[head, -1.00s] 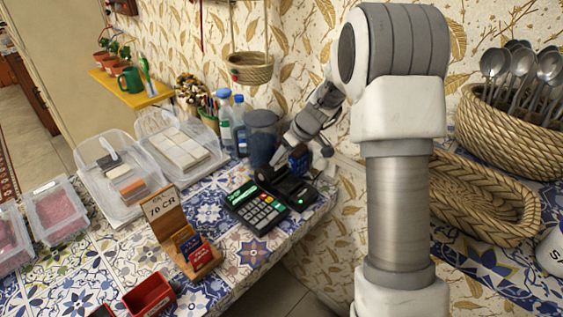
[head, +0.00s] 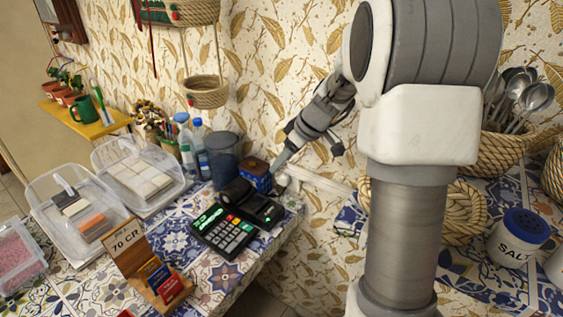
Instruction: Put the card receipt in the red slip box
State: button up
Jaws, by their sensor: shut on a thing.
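My gripper (head: 277,167) is at the back right of the counter, just beyond the black card machine (head: 262,207) and beside a blue box. It is small in view and looks closed. A small white piece, seemingly the card receipt (head: 283,179), shows at its fingertips; its outline is hard to make out. Only a sliver of the red slip box (head: 125,314) shows at the bottom edge, left of the wooden card stand; the rest of it is out of view.
A keypad terminal (head: 224,232) and a wooden stand marked 70 CR (head: 125,255) stand on the tiled counter. Clear bins (head: 45,215) are at left. Bottles (head: 186,145) and a dark jar (head: 224,158) stand behind. A gap lies between this counter and the right one.

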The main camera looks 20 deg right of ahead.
notch_tip(320, 180, up, 3)
jog(key=shift+r+p, duration=0.1)
jog(key=shift+p, duration=0.55)
jog(key=shift+a, duration=0.1)
